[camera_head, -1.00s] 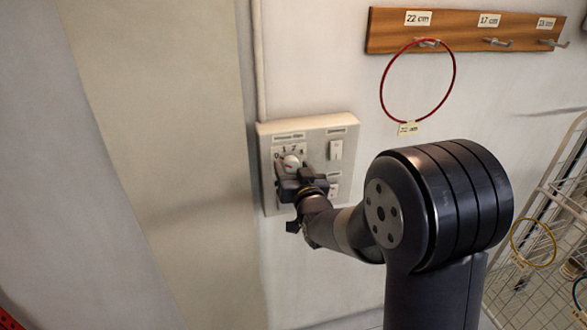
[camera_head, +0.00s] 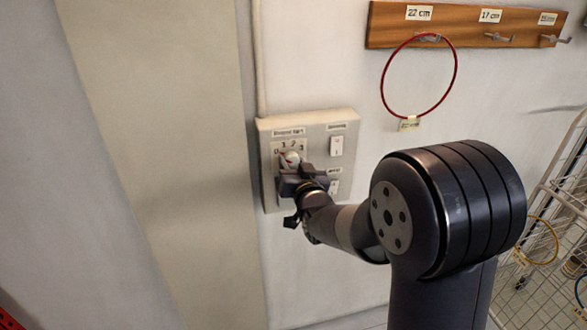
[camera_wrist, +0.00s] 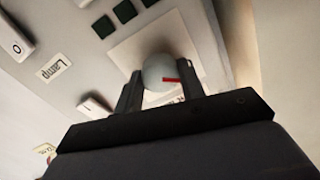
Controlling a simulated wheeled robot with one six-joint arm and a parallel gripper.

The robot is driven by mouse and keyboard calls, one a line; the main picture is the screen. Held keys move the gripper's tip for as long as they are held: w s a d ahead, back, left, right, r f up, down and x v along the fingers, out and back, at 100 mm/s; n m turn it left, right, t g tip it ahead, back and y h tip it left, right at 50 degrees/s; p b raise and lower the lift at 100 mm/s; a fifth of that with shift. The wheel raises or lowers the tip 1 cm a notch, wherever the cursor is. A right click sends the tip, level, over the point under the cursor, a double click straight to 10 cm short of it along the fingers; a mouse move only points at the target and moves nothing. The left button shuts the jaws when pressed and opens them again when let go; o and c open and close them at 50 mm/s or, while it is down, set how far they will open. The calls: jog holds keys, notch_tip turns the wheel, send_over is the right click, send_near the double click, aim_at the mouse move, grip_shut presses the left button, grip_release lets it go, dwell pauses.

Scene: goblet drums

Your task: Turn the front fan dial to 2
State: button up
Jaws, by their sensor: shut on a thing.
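The fan dial is a round pale knob (camera_head: 290,158) with a red mark, on the upper left of a grey wall panel (camera_head: 268,135). Numerals stand in an arc above it; 1 and 2 show best. In the wrist view the knob (camera_wrist: 158,70) sits between the two dark fingers, its red mark pointing to the picture's right. Which numeral the mark meets I cannot tell. My gripper (camera_head: 291,170) is shut on the knob; it also shows in the wrist view (camera_wrist: 162,88). The gripper hides the lower part of the dial.
White rocker switches (camera_head: 336,146) sit right of the dial; one carries a "Lamp" label (camera_wrist: 54,67). A wooden hook rail (camera_head: 460,30) with a red hoop (camera_head: 385,85) hangs upper right. A white wire rack (camera_head: 545,225) stands at right. The wall left of the panel is bare.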

jog(key=m+b, duration=0.1)
jog(key=b, duration=0.1)
jog(key=m+b, duration=0.2)
jog(key=b, duration=0.1)
jog(key=shift+f, duration=0.35)
jog(key=m+b, duration=0.4)
jog(key=b, duration=0.1)
jog(key=shift+m+b, duration=0.35)
jog(key=shift+m, duration=0.05)
jog(key=m+b, duration=0.5)
jog(key=shift+r, duration=0.1)
jog(key=shift+r+m+h+b, duration=0.15)
jog(key=shift+m+h+b, duration=0.15)
jog(key=shift+m+b, duration=0.95)
jog(key=o, duration=1)
jog(key=b+v, duration=0.1)
jog(key=v, duration=0.9)
jog(key=shift+s, duration=0.4)
